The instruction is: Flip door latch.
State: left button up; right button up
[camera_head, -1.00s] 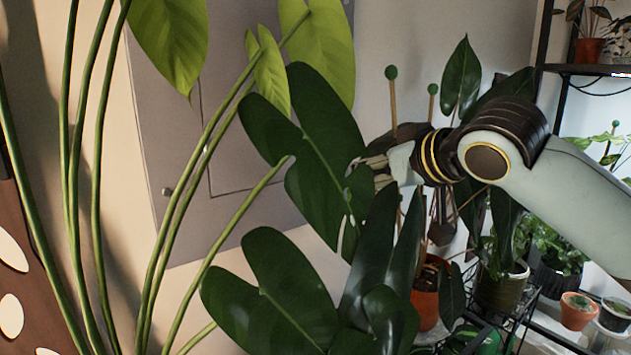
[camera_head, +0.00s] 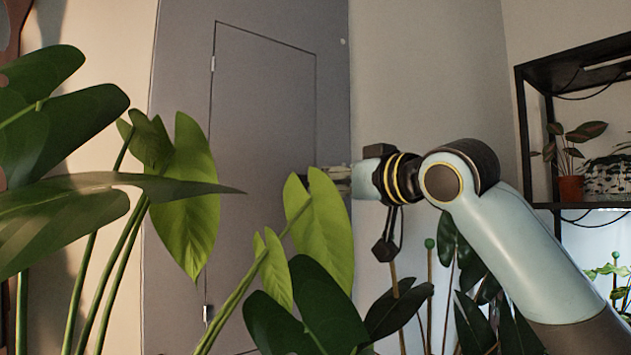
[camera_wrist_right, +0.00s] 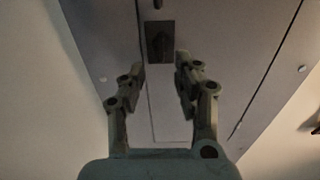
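The grey door (camera_head: 262,120) is a flat panel outlined in a larger grey surface, with small hinges on its left side. In the right wrist view, a dark rectangular latch plate (camera_wrist_right: 160,52) with a darker raised piece (camera_wrist_right: 159,38) sits on the grey surface just beyond the fingertips. My right gripper (camera_wrist_right: 160,77) is open and empty, its two fingers apart below the plate, not visibly touching it. In the head view my right gripper (camera_head: 325,174) is at the door's right edge, partly hidden by a leaf; the latch cannot be made out there. My left gripper is out of view.
Light green leaves (camera_head: 327,225) stand before the door and right gripper. Large dark leaves (camera_head: 60,205) fill the left. A black shelf (camera_head: 580,70) with a potted plant (camera_head: 570,185) stands at right. The wall between gripper and shelf is open above the plants.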

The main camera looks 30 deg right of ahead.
jog(key=shift+w+a, duration=0.15)
jog(key=shift+w, duration=0.85)
jog(key=shift+w+a, duration=0.15)
jog(key=shift+w, duration=0.85)
grip_shut()
